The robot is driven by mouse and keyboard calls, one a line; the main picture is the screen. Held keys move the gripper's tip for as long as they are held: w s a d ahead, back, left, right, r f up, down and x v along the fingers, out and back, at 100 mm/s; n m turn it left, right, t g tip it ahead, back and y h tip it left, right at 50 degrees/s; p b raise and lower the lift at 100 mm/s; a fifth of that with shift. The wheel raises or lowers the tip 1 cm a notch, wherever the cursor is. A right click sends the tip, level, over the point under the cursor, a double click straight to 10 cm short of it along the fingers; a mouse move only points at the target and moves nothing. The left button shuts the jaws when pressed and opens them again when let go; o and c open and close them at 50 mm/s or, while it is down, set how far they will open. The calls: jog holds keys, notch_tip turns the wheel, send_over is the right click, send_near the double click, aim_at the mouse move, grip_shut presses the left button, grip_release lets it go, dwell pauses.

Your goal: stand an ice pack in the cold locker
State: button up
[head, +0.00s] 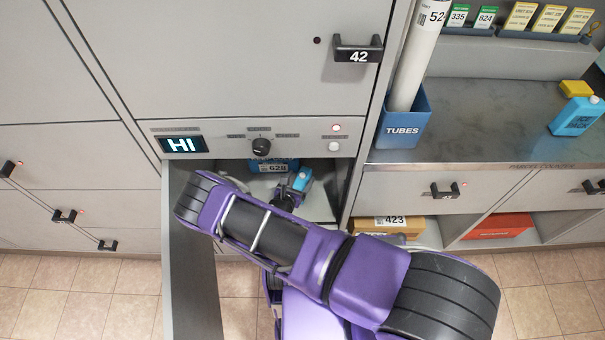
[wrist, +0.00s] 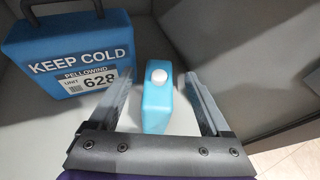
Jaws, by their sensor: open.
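A light-blue ice pack (wrist: 157,108) with a white cap stands, seemingly upright, on the floor of the cold locker (wrist: 230,60). The ice pack also shows in the head view (head: 303,179), partly hidden by my arm. My gripper (wrist: 157,84) is open, with one finger on each side of the ice pack and visible gaps beside it. In the head view my gripper (head: 287,194) reaches into the open locker below the HI display (head: 182,144). A blue KEEP COLD box (wrist: 70,58) labelled 628 stands left of the ice pack.
The open locker door (head: 195,275) extends forward on the left of my arm. A blue TUBES bin (head: 404,122) holds a white tube at the counter's left end.

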jog(key=v, duration=0.8)
jog(key=shift+s+a+r+p, duration=0.15)
jog(key=shift+s+a+p, duration=0.05)
jog(key=shift+s+p, duration=0.15)
